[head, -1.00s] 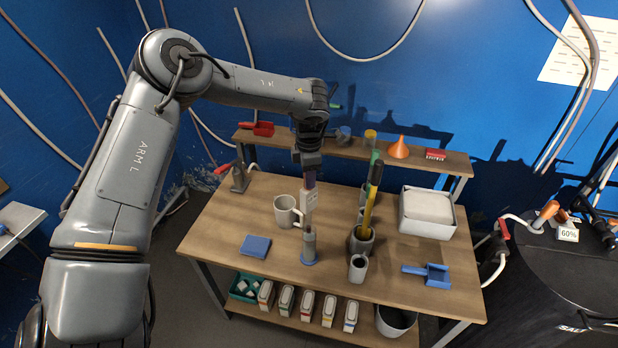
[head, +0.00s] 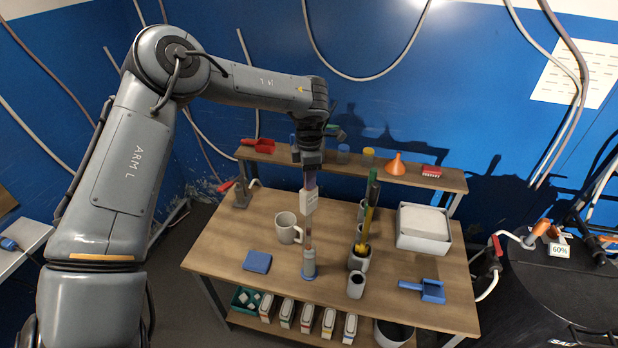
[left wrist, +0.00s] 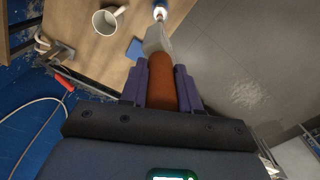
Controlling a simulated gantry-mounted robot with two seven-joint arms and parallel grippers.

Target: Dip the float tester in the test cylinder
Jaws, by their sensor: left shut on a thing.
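My left gripper (head: 310,178) is shut on the float tester (head: 308,201), held upright above the table. In the left wrist view, the purple fingers (left wrist: 161,84) close on the tester's orange-brown upper part (left wrist: 162,72), with a pale block beyond it. A thin reddish stem hangs below the block in the head view. The test cylinder (head: 309,264), grey with a blue base, stands on the table directly below the tester in the picture. I cannot tell whether the stem's lower end is inside the cylinder or just above it. My right gripper is not in view.
A beige mug (head: 286,229) and blue pad (head: 257,262) lie left of the cylinder. A grey pot (head: 359,260) with tall tools and a small grey cup (head: 356,285) stand close right. Beyond are a blue scoop (head: 431,291) and a white bin (head: 423,243).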

